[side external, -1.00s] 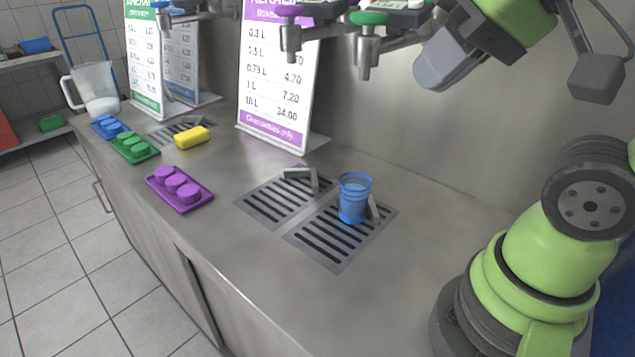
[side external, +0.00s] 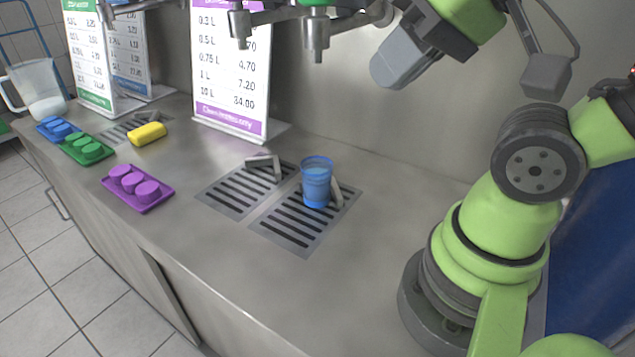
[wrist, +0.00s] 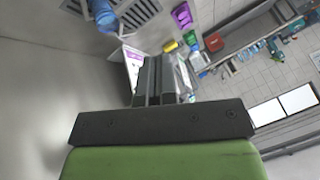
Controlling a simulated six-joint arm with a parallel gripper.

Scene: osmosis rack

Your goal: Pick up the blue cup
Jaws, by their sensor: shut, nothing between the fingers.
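The blue cup (side external: 316,183) is translucent and stands upright on the right-hand drain grate (side external: 290,236) of the steel counter. Its far side touches or nearly touches a small grey piece behind it; I cannot tell which. In the wrist view the cup (wrist: 106,18) shows at the upper left, off to the side of my fingers. My gripper (wrist: 155,66) is shut and empty, its two dark fingers close together at the middle of the wrist view. It is apart from the cup. In the side view my arm is high at the upper right, and the fingertips are not clear.
Dispenser taps (side external: 317,38) hang above and behind the cup. A price sign (side external: 232,75) stands at the back. A purple tray (side external: 138,188), green tray (side external: 87,148), blue tray (side external: 58,129), yellow block (side external: 147,134) and clear jug (side external: 38,90) are at left. The front counter is clear.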

